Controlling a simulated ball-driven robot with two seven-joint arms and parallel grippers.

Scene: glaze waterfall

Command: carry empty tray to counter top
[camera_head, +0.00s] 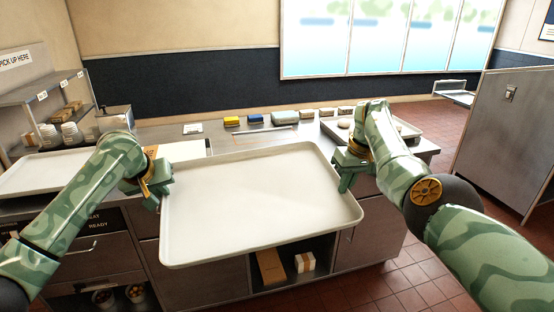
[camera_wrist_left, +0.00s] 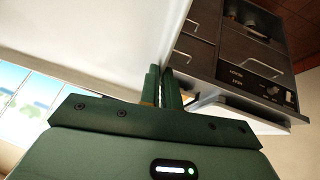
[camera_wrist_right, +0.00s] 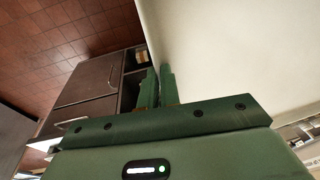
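The empty white tray (camera_head: 250,195) is level or nearly so, in front of and partly over the counter top (camera_head: 160,133). Its near part extends past the counter's front, and nothing lies on it. My left gripper (camera_head: 158,190) is at the tray's left rim; in the left wrist view its two fingers (camera_wrist_left: 163,85) close on either side of the rim. My right gripper (camera_head: 345,180) is at the right rim; in the right wrist view its fingers (camera_wrist_right: 157,88) also pinch the rim. The tray (camera_wrist_right: 215,50) hides part of the counter beneath it.
Another tray (camera_head: 45,172) lies on the left. A tray with round items (camera_head: 400,128) is at the right end of the counter. Several small items, including a yellow block (camera_head: 231,121), line the back. An open cubby with boxes (camera_head: 304,262) is below. Red tiled floor lies right.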

